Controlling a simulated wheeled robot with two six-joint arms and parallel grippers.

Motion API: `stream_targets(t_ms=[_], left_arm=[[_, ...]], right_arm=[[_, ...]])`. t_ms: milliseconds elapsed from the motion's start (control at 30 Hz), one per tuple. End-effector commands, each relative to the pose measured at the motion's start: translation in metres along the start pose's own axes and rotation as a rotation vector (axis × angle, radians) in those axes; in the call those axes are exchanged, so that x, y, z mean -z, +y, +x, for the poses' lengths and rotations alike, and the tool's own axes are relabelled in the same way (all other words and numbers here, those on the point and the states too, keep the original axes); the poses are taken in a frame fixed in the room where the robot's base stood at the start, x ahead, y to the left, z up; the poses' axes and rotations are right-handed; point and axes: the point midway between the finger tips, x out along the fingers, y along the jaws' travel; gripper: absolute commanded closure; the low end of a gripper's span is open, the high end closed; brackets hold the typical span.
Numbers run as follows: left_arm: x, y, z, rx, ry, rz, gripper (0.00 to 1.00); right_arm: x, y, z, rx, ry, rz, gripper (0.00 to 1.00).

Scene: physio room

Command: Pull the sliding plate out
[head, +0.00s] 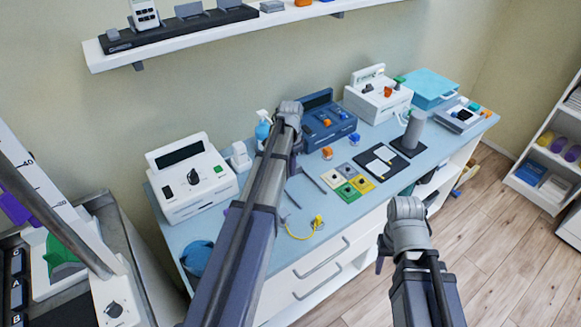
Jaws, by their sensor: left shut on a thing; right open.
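My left gripper (287,112) is over the back half of the light blue bench, beside the dark blue device (325,122). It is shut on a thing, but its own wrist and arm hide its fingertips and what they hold. I cannot make out the sliding plate for certain. Thin dark rods (313,180) show on the bench just right of my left arm. My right gripper (405,212) is open, in front of the bench's front edge and apart from the things on it.
The bench (215,228) also bears a white device (190,178), another white device (378,95), coloured pads (361,184), a black plate with white pieces (381,160), a grey cylinder (413,130) and a yellow cable (300,236). A shelf (230,28) hangs above. Floor is clear at right.

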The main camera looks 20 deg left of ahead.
Motion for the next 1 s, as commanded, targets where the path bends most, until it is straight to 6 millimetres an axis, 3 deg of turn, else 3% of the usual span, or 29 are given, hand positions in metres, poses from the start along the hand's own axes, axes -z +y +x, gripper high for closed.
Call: stream_targets(t_ms=[433, 800, 1000], left_arm=[[-0.001, 0.006, 0.0, 0.0, 0.0, 0.001, 1.0], [-0.002, 0.101, 0.0, -0.001, 0.0, 0.005, 1.0], [-0.001, 0.125, 0.0, -0.001, 0.0, 0.002, 1.0]], right_arm=[[0.0, 0.0, 0.0, 0.0, 0.0, 0.0, 0.5], [0.0, 0.0, 0.0, 0.0, 0.0, 0.0, 0.5], [0.0, 0.0, 0.0, 0.0, 0.0, 0.0, 0.5]])
